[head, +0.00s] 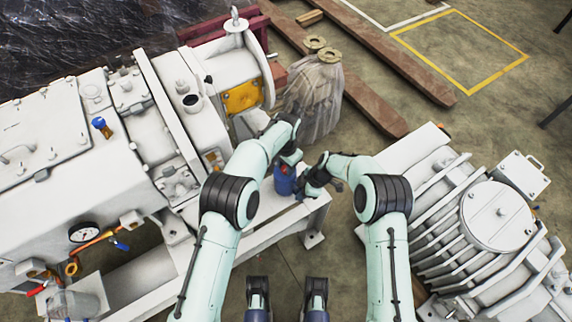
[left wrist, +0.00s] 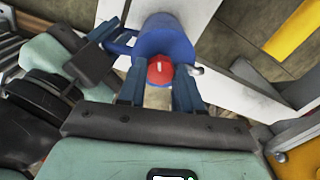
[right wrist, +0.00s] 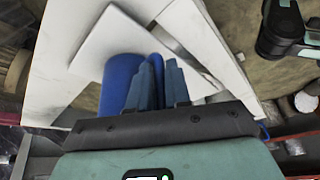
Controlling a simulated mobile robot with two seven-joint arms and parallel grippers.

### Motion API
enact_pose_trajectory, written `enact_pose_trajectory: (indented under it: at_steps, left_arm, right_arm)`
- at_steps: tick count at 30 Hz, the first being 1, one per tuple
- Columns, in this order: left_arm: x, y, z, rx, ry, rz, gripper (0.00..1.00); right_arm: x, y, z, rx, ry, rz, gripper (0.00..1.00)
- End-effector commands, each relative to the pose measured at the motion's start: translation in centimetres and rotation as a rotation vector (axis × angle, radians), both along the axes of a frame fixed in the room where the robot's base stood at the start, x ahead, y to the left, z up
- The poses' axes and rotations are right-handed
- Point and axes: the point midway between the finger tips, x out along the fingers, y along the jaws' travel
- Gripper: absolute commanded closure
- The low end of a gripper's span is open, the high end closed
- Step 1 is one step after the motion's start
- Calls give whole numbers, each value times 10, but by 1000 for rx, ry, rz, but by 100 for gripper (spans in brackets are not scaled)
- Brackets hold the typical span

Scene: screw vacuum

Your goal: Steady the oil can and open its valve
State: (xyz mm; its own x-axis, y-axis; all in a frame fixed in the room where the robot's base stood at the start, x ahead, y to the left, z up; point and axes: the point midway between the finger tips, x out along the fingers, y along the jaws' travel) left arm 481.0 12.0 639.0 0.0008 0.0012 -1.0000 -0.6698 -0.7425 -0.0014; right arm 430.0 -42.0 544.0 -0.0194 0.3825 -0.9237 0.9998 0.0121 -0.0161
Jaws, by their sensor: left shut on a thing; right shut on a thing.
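The blue oil can (head: 284,185) stands upright on the white ledge of the machine base. Its red valve knob (left wrist: 160,70) shows on top of the can in the left wrist view. My left gripper (head: 288,161) reaches in from above, its two fingers on either side of the red knob. My right gripper (head: 304,187) is at the can's right side, shut on its handle. In the right wrist view the can's blue body (right wrist: 117,80) shows beside the close-set fingers. The handle is mostly hidden there by my fingers.
The large white machine (head: 120,130) fills the left, with a gauge (head: 84,232) on it. A wrapped bundle (head: 315,95) stands just behind the can. A finned white motor (head: 480,225) is at the right. Open floor lies at the upper right.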

Motion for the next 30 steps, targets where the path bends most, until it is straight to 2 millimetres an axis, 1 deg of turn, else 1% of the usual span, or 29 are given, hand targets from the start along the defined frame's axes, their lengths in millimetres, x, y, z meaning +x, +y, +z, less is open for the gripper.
enact_pose_trajectory:
  at_steps: [30]
  left_arm:
    - [0, -2, 1, -9, 3, 951, 96]
  right_arm:
    - [0, 1, 1, 2, -1, 1, 100]
